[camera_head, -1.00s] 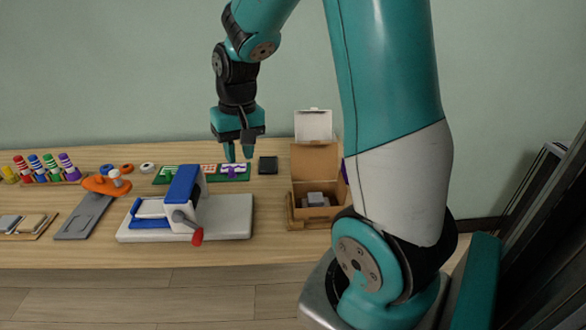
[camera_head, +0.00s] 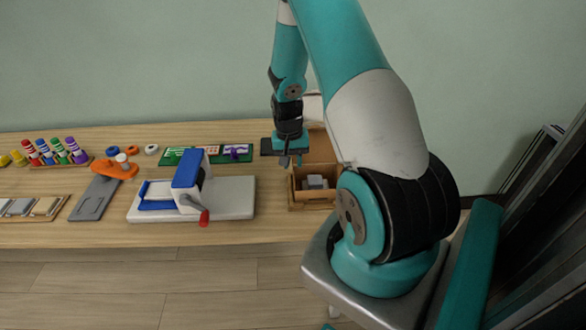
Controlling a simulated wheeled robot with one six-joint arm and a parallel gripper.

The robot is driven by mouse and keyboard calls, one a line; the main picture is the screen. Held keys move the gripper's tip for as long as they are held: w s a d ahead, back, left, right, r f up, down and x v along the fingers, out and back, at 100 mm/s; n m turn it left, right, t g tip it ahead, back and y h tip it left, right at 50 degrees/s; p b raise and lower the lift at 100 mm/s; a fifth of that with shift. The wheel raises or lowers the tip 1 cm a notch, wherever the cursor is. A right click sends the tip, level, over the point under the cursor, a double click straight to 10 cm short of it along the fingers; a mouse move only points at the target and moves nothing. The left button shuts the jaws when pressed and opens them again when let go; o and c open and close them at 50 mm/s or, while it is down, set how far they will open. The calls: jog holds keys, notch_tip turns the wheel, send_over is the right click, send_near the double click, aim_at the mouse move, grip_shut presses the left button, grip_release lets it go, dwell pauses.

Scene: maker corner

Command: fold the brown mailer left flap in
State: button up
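The brown mailer (camera_head: 313,203) is an open cardboard box on the right part of the table, with a grey block (camera_head: 315,182) inside. Its brown back panel (camera_head: 321,148) stands up behind, partly hidden by my arm. My gripper (camera_head: 291,161) points down at the mailer's left rear edge, just above or beside it. I cannot tell whether it touches the cardboard. The left flap is not clear behind and below the fingers. The fingertips are small here, and their gap is hard to judge. I see nothing held between them.
A white and blue press (camera_head: 232,197) with a red handle stands left of the mailer. The table front is clear.

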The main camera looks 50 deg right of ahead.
jog(key=shift+s+d+f, duration=0.1)
jog(key=shift+f, duration=1.8)
grip_shut()
